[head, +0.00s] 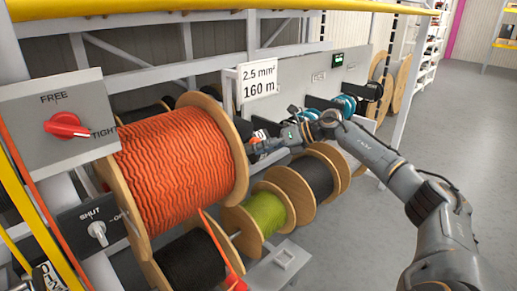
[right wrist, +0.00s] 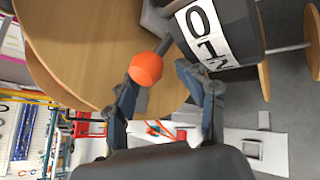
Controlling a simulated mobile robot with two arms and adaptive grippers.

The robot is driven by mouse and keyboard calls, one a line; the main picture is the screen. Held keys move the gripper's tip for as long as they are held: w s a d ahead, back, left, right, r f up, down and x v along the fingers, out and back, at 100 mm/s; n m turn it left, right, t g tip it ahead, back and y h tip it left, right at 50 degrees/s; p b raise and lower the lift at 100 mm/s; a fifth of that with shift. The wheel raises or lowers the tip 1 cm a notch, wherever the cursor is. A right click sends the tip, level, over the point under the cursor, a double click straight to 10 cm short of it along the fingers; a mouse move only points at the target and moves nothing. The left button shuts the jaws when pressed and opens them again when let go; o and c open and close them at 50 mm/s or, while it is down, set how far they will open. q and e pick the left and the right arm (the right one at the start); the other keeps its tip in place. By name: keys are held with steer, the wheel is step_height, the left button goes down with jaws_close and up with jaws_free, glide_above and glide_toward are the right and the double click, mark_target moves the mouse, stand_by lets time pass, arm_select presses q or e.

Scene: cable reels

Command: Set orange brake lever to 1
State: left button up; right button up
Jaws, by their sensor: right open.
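The orange brake lever knob (right wrist: 146,68) shows in the right wrist view on a short grey stem. Beside it is a dark housing with a white scale (right wrist: 208,33) reading 0, 1, 2. My right gripper (right wrist: 158,80) is open, with its fingers on either side of and just short of the knob; I cannot tell whether either touches it. In the head view my right gripper (head: 262,147) is beside the right flange of the big orange cable reel (head: 172,160), and the lever is mostly hidden there. My left gripper is not in view.
A red FREE/TIGHT knob (head: 66,126) and a SHUT switch (head: 97,231) are at the left. Lower reels with yellow-green cable (head: 264,216) and black cable (head: 314,179) stand below my right arm. A 160 m sign (head: 258,79) hangs above. Open floor lies to the right.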

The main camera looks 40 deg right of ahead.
steer(key=v, duration=0.8)
steer(key=shift+r, duration=0.1)
